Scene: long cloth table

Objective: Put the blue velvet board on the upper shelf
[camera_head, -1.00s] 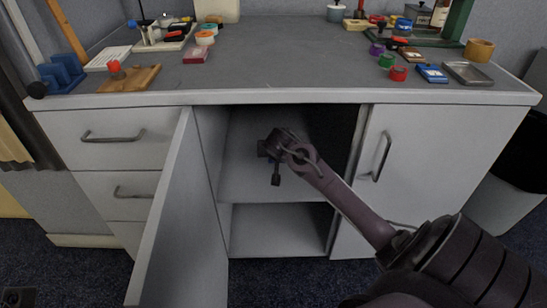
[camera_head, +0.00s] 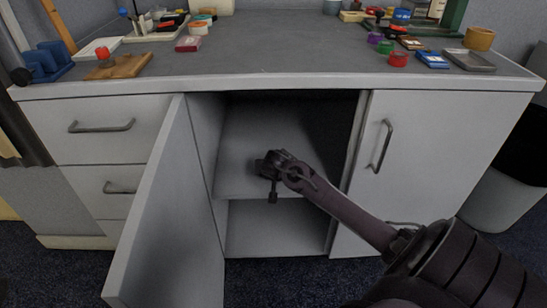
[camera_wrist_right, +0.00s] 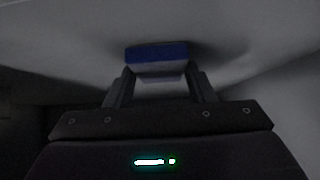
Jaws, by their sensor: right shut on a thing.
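The blue velvet board shows in the right wrist view as a small blue piece (camera_wrist_right: 157,53) with a pale lower face. My right gripper (camera_wrist_right: 158,78) is shut on it, one finger at each side. In the head view my right gripper (camera_head: 268,165) reaches into the open cabinet, over the upper shelf (camera_head: 235,178). The board is hidden behind the gripper there. I cannot tell whether the board touches the shelf. My left gripper is not in view.
The left cabinet door (camera_head: 170,220) stands open towards me. The right door (camera_head: 430,150) is closed beside my right arm. A lower compartment (camera_head: 275,232) is empty where visible. The tabletop (camera_head: 280,55) above holds several small items, and its front edge overhangs the opening.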

